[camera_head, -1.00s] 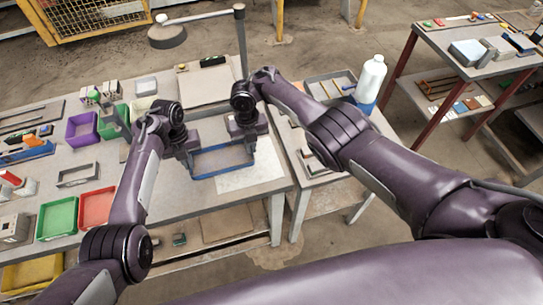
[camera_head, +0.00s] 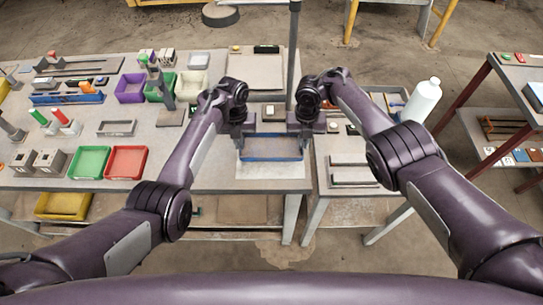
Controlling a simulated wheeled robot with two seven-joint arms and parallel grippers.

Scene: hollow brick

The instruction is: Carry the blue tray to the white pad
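The blue tray (camera_head: 271,158) is a shallow open box with a blue rim, level and seemingly empty, near the table's front edge. The white pad (camera_head: 272,172) shows as a pale strip in front of the tray; the tray covers the rest of it. I cannot tell whether the tray touches the pad or hangs just above it. My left gripper (camera_head: 242,138) is at the tray's left side and my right gripper (camera_head: 302,136) at its right side. Both appear shut on the tray's sides, though the fingertips are mostly hidden.
A red bin (camera_head: 126,162) and a green bin (camera_head: 88,162) stand left on the same table. A pole (camera_head: 294,60) rises behind the tray. A side table with a white bottle (camera_head: 421,102) is to the right. The tabletop between red bin and tray is mostly clear.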

